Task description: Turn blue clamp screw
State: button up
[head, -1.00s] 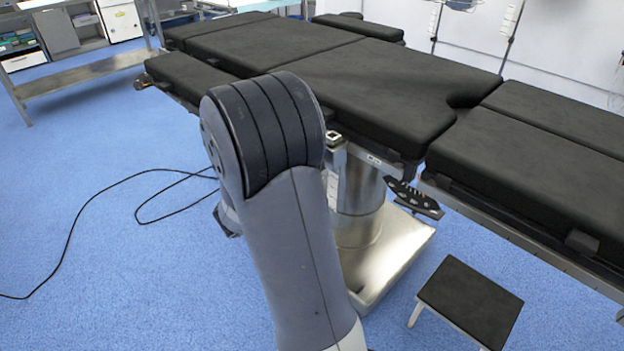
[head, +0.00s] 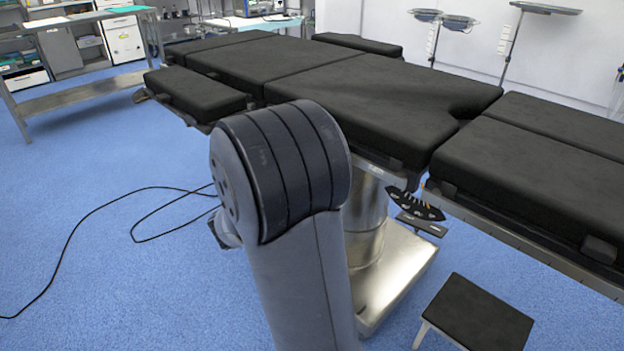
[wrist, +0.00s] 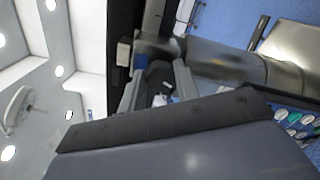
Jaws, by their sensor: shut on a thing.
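In the wrist view my gripper (wrist: 157,82) is at the side of the operating table, its two grey fingers around a small dark part between them.
The table's steel column (head: 368,215) stands behind my arm. A black step stool (head: 475,312) stands at the lower right. A black cable (head: 85,218) lies on the blue floor at the left, otherwise clear there.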

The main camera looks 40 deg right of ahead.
jog(key=o, duration=1)
jog(key=shift+c, duration=0.2)
jog(key=shift+a, duration=0.1)
jog(key=a+p, duration=0.2)
jog(key=a, duration=0.8)
jog(key=shift+s+a, duration=0.3)
jog(key=shift+s, duration=0.15)
jog(key=d+b, duration=0.1)
jog(key=d, duration=0.9)
jog(key=shift+w+d+b, duration=0.4)
jog(key=shift+w, duration=0.05)
jog(key=shift+a, duration=0.15)
